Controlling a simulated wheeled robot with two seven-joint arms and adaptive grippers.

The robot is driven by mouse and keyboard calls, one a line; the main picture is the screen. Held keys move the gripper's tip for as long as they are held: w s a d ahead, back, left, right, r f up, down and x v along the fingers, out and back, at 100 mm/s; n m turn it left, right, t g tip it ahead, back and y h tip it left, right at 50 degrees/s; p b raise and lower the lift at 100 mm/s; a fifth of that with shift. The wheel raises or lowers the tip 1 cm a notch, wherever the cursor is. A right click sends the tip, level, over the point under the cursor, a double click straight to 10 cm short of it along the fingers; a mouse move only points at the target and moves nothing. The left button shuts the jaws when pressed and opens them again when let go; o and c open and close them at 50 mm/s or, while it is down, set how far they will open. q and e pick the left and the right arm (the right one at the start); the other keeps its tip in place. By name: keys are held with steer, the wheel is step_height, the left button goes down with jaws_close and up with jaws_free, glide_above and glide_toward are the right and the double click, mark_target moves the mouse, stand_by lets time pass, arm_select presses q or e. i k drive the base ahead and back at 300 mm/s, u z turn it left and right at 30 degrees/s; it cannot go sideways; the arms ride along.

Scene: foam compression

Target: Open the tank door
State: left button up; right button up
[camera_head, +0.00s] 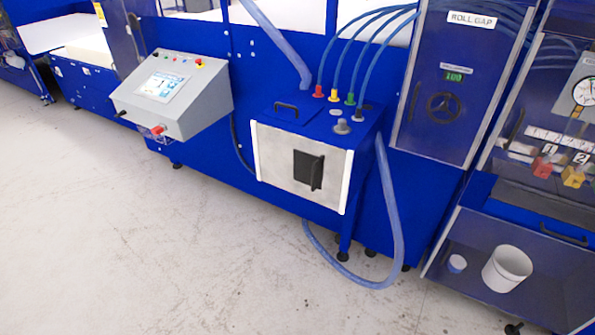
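The tank (267,118) is a blue box on the front of the blue machine, a little right of the middle in the head view. Its front is a light grey panel (272,155) with a dark square and an upright black handle (318,173). The front looks shut. A black bar handle (286,109) lies on the blue lid on top. Neither of my grippers shows in the head view.
A blue hose (394,215) loops down beside the tank on the right. A grey control console (172,95) juts out to the left. A white bucket (506,268) and a small cup (456,264) stand on a low shelf. The floor (160,250) in front is clear.

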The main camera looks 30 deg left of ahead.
mark_target(318, 172)
steer(key=u, duration=0.35)
steer(key=k, duration=0.45)
steer(key=u, duration=1.1)
steer(key=i, duration=0.8)
steer(key=z, duration=0.3)
